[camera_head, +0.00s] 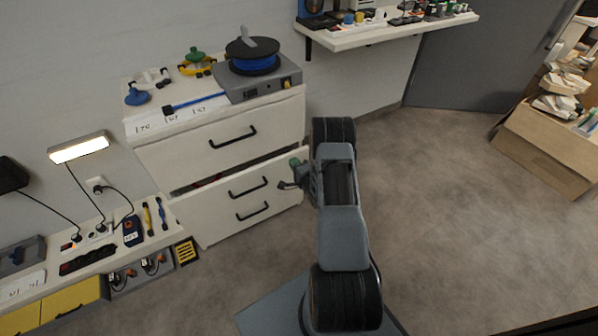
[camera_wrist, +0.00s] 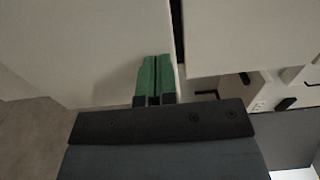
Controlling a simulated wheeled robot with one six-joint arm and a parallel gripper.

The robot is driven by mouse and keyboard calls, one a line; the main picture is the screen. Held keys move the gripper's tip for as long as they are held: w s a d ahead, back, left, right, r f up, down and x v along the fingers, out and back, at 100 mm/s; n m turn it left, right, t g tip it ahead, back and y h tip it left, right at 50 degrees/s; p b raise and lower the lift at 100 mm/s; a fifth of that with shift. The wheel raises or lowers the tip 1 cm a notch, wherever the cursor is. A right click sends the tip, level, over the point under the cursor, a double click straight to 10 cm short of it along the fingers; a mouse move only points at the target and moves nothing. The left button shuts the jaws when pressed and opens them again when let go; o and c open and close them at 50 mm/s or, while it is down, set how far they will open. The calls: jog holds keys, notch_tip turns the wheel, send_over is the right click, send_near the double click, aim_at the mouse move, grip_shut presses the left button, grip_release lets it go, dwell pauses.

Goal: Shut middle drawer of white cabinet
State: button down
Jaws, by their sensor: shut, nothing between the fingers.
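The white cabinet (camera_head: 205,128) stands against the wall in the head view. Its middle drawer (camera_head: 215,200) is pulled out, with a dark gap and some reddish contents showing above its front. The top drawer (camera_head: 190,155) looks closed. My gripper (camera_head: 294,163) is at the right end of the middle drawer's front, with its green fingertips shut and empty. In the wrist view the green fingers (camera_wrist: 154,78) lie together against a pale panel, beside a narrow dark gap. I cannot tell whether they touch it.
A grey device with a blue spool (camera_head: 255,65) sits on the cabinet top. A low bench (camera_head: 80,262) with a lamp, power strip and tools stands at the left. A wall shelf (camera_head: 385,32) is behind, and a cardboard carton (camera_head: 545,150) is at the right. Floor between is clear.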

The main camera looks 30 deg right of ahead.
aim_at(288, 155)
jog(key=shift+w, duration=0.4)
jog(key=w+b, duration=0.2)
jog(key=w, duration=0.2)
jog(key=shift+w+d+f, duration=0.1)
jog(key=shift+w, duration=0.1)
jog(key=shift+w+d+r, duration=0.1)
jog(key=shift+r, duration=0.2)
